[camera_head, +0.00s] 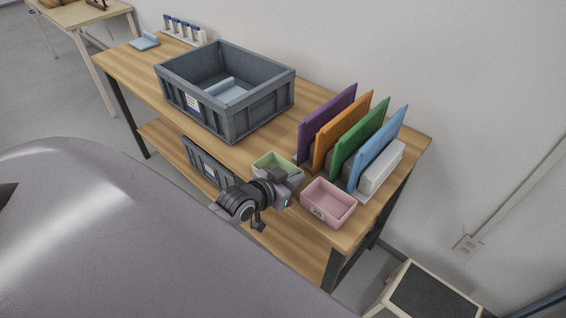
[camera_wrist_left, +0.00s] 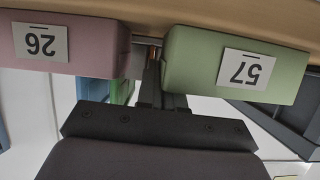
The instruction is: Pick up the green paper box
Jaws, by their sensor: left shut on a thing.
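The green paper box (camera_head: 268,158) is a small open tray at the front edge of the wooden table, partly hidden behind my left gripper (camera_head: 290,174). In the left wrist view, which is upside down, the green box (camera_wrist_left: 210,62) shows a white label reading 57. My left gripper (camera_wrist_left: 160,85) is shut on the side of the green box that faces the pink box. The exact contact at the fingertips is hard to see. I cannot tell whether the box is clear of the tabletop. My right gripper is not in view.
A pink box (camera_head: 329,197) labelled 26 stands close beside the gripper; it also shows in the left wrist view (camera_wrist_left: 90,45). Upright purple, orange, green and blue folders (camera_head: 366,140) stand behind. A large grey crate (camera_head: 262,108) stands left on the table (camera_head: 128,75).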

